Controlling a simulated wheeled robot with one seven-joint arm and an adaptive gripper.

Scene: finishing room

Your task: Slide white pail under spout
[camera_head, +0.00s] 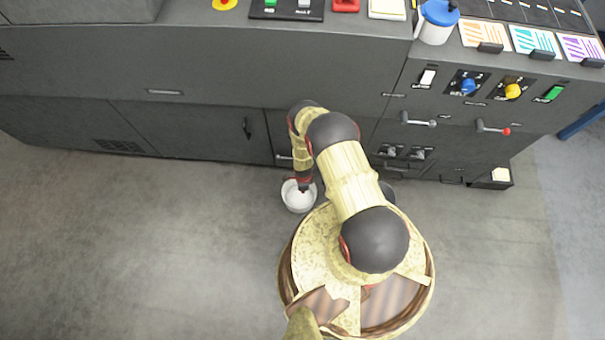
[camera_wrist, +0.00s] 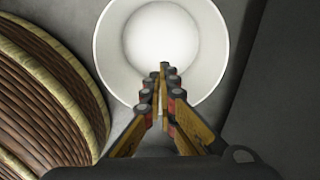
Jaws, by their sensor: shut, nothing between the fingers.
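The white pail (camera_head: 298,198) stands on the floor in front of the dark cabinet, beside my round base. In the wrist view the pail (camera_wrist: 115,45) is seen from above, open and empty-looking, with a pale inside. My gripper (camera_wrist: 162,70) is shut with nothing between its fingers. Its fingertips overlap the inside of the pail in the wrist view, but I cannot tell how deep they are or whether they touch it. In the head view my gripper (camera_head: 304,187) is small at the pail. No spout can be made out; my arm hides part of the cabinet front.
The cabinet (camera_head: 190,130) runs along the back, close to the pail. Lever handles (camera_head: 418,121) stick out at its right. A dark round object (camera_head: 388,191) is partly hidden behind my arm. A small open drawer (camera_head: 492,180) juts out at right. Floor at left is clear.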

